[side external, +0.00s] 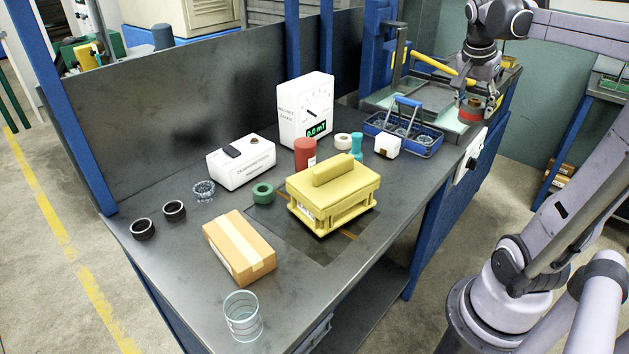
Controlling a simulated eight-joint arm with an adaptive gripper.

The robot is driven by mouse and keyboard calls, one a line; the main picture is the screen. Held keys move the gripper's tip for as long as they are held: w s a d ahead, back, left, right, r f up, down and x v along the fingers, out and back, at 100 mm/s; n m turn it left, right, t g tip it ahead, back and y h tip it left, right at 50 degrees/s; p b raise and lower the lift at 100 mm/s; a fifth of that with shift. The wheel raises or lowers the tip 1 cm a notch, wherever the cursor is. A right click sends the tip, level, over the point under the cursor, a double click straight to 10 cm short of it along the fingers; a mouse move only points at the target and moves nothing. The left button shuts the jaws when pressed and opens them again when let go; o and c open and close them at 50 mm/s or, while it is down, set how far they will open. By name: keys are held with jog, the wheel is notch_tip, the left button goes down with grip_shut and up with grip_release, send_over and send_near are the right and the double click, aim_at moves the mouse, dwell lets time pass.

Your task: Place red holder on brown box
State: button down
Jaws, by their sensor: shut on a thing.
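My gripper (480,98) is at the upper right, over the tray at the far end of the bench. It is shut on a small red round piece (470,112), which looks like the red holder; the fingers partly cover it. The brown box (240,247), a closed carton with a pale tape strip, lies at the front left of the bench, far from my gripper. Its top is bare. A separate red cylinder (305,152) stands upright near the middle of the bench.
A blue caddy (428,148) with a raised handle stands near my gripper. A yellow block-like fixture (333,194), a tall white gauge (304,112) and a white unit (240,162) stand between gripper and box. A clear glass (242,316) stands in front of the box.

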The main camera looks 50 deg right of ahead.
jog(key=w+a+n+t, duration=0.2)
jog(key=w+a+n, duration=0.4)
jog(key=w, duration=0.4)
jog(key=n+t+y, duration=0.3)
jog(key=n+y, duration=0.2)
jog(key=n, duration=0.8)
send_over(231, 233)
jog(key=s, duration=0.2)
notch_tip(231, 233, down, 11)
jog(key=shift+f, duration=2.05)
jog(key=c, duration=0.5)
grip_release()
jog(key=shift+f, duration=0.2)
